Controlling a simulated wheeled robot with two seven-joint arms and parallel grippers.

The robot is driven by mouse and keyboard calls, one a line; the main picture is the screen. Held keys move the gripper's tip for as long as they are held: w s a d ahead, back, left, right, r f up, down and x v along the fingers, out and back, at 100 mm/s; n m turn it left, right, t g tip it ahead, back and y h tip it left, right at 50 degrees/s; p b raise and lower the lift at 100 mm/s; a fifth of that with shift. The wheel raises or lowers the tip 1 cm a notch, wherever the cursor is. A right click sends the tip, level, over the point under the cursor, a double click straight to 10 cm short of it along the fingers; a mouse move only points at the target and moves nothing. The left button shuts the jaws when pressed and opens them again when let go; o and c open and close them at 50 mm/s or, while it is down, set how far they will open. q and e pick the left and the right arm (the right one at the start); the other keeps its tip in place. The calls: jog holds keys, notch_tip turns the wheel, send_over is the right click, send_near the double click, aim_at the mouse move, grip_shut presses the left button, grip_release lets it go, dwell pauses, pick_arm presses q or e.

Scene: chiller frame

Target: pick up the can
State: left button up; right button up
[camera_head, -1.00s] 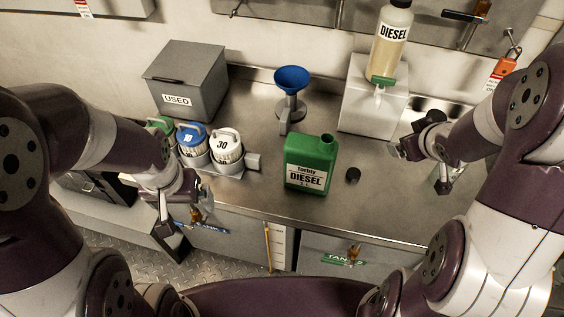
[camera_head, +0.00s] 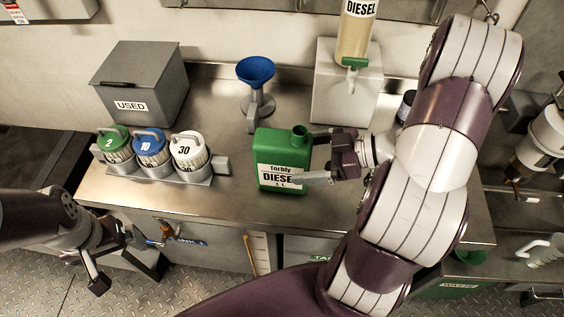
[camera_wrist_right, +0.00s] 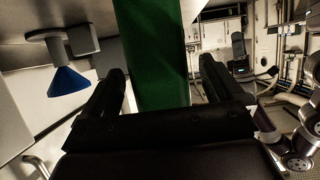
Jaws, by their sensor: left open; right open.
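The can, a green jug (camera_head: 268,148) labelled DIESEL, stands upright on the steel counter with its neck open. My right gripper (camera_head: 306,156) is open at its right side, one finger toward the back and the other overlapping the label's right edge. In the right wrist view the green can (camera_wrist_right: 157,45) shows between the two spread fingers; I cannot tell whether either finger touches it. My left gripper (camera_head: 125,266) is open and empty at the lower left, in front of the counter and away from the can.
A blue funnel (camera_head: 256,70) on a stand is behind the can. Lidded containers numbered 2, 10 and 30 (camera_head: 188,150) sit in a rack to the left, before a USED box (camera_head: 140,85). A white block (camera_head: 340,102) with a diesel bottle (camera_head: 355,40) stands behind my right gripper.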

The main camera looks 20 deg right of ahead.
jog(key=x, duration=0.3)
jog(key=shift+w+a+f, duration=0.15)
jog(key=shift+a+f, duration=0.05)
jog(key=shift+f, duration=0.1)
jog(key=c, duration=1.5)
jog(key=shift+r, duration=0.1)
jog(key=shift+c, duration=0.2)
